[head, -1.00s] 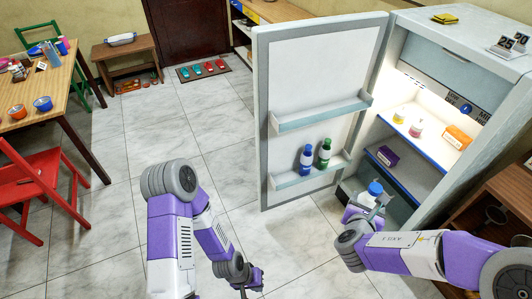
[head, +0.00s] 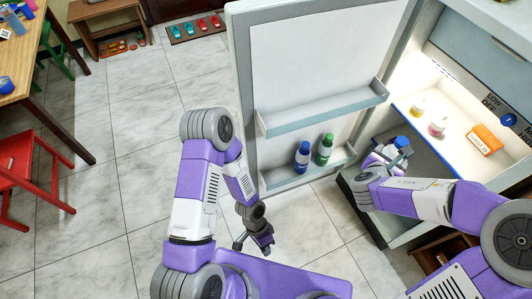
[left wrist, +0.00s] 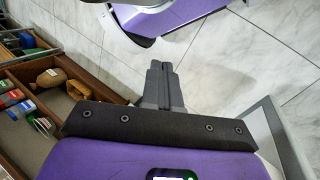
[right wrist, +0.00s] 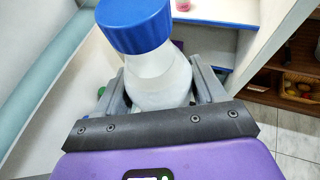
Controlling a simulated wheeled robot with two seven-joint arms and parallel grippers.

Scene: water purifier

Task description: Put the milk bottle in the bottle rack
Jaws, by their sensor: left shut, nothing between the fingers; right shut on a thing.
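The milk bottle is white with a blue cap; its cap (head: 401,142) shows in the head view at the fridge opening, and its body (right wrist: 160,85) fills the middle of the right wrist view. My right gripper (head: 397,158) is shut on it and holds it upright or nearly so. The bottle rack on the fridge door is the lower door shelf (head: 285,178), which holds a blue bottle (head: 302,157) and a green bottle (head: 325,149) side by side. My left gripper (head: 255,248) is shut and empty, low in front of the door; it also shows in the left wrist view (left wrist: 160,75).
The open fridge door has an empty upper shelf (head: 325,112). Inside the fridge, small bottles and an orange box (head: 484,139) stand on a shelf. A red chair (head: 30,172) and table (head: 40,80) are at left. Tiled floor between is clear.

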